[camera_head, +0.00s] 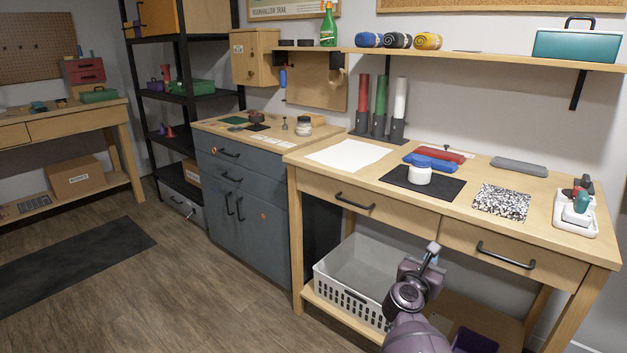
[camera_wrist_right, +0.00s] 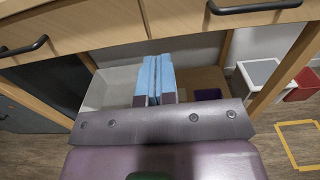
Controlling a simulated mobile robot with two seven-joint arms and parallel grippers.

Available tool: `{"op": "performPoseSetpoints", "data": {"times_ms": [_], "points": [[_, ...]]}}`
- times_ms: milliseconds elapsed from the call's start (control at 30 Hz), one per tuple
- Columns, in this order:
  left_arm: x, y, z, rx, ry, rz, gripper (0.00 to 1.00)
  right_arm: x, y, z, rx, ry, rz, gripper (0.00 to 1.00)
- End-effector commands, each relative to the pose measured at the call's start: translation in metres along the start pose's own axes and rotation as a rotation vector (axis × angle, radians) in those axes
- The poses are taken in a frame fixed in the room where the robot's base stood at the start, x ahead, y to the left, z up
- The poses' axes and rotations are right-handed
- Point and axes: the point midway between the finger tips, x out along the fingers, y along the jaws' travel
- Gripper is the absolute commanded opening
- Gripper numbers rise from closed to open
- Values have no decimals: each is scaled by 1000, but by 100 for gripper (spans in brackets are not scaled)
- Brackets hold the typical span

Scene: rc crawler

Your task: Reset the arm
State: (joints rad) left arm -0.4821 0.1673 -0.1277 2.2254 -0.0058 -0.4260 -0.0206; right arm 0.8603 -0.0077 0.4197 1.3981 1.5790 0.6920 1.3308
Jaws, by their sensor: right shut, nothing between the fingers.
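My right arm rises from the bottom edge of the head view, purple and grey. My right gripper (camera_head: 433,250) is in front of the wooden workbench (camera_head: 318,182), a little below its drawers. In the right wrist view its light blue fingers (camera_wrist_right: 155,78) lie side by side, shut with nothing between them. They point toward the space under the bench. My left gripper and arm are not in view.
A grey basket (camera_head: 333,284) stands on the bench's lower shelf, close behind my right arm. Drawer handles (camera_head: 506,256) stick out from the bench front. A white jar (camera_head: 420,174) stands on a black mat (camera_head: 400,182) on top. Open floor lies left.

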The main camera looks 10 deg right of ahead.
Motion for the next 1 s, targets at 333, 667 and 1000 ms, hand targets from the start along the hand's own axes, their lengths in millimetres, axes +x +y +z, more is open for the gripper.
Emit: {"op": "performPoseSetpoints", "data": {"times_ms": [333,667,1000], "points": [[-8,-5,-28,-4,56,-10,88,-38,-43,30,-535,-253,124,0],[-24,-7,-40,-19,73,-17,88,-115,-82,26,-1270,-543,285,0],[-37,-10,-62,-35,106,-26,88,-215,-134,-8,-2001,-836,466,0]]}}
